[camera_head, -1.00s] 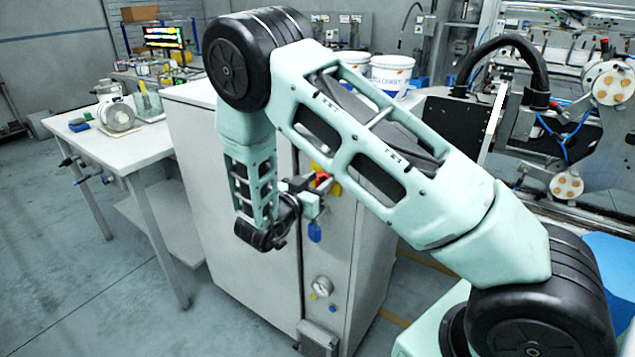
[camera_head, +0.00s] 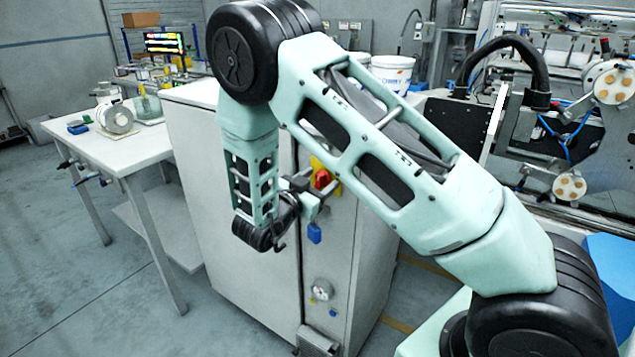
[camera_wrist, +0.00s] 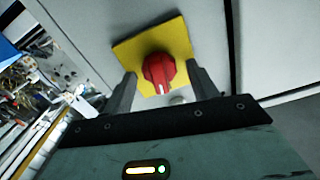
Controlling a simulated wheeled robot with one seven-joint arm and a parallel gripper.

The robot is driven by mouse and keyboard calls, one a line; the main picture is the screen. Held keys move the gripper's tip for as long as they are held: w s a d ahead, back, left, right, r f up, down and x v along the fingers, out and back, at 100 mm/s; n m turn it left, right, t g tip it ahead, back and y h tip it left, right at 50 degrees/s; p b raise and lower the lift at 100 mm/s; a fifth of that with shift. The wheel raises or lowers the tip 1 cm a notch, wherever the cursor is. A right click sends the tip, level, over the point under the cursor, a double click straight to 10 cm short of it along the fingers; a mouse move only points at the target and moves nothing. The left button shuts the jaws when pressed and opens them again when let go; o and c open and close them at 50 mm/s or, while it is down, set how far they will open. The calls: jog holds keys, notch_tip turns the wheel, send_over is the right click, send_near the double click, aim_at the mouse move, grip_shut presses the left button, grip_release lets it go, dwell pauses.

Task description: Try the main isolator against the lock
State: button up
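The main isolator is a red rotary knob (camera_head: 322,179) on a yellow plate (camera_head: 334,187), on the front of a pale grey cabinet. In the wrist view the red knob (camera_wrist: 158,70) and its yellow plate (camera_wrist: 178,40) face me, and a white mark shows on the knob's near end. My gripper (camera_wrist: 161,72) is open, with one finger on each side of the knob and visible gaps. In the head view my gripper (camera_head: 316,193) is just in front of the plate. A blue padlock (camera_head: 315,233) hangs below it; its shackle is hidden.
The cabinet (camera_head: 235,190) has a round gauge (camera_head: 322,290) low on its front. A white bench (camera_head: 110,145) with small equipment stands to the left. White buckets (camera_head: 392,72) stand behind my arm, and machinery (camera_head: 560,130) fills the right. Floor is clear at front left.

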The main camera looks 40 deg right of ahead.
jog(key=b+v, duration=0.3)
jog(key=v, duration=1.4)
jog(key=shift+a+b, duration=0.2)
jog(key=shift+b, duration=0.1)
jog(key=shift+s, duration=0.1)
